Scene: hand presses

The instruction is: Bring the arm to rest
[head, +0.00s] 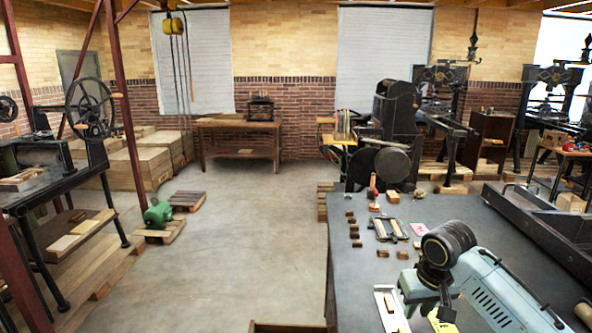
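My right arm (505,290) comes in from the lower right over the grey worktable (345,265). Its black wrist joint is bent, and my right gripper (428,302) points down low over the table near the front. Its fingertips are small and partly hidden, so I cannot tell whether they are open or shut, or whether they touch anything. My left arm and gripper are not in view.
A pale tray (384,310) lies left of my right gripper. Small wooden blocks (355,235), a clamp-like frame (390,229) and a red-handled tool (373,187) are farther back. A long black press bed (545,225) borders the right. Open floor (250,235) lies left.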

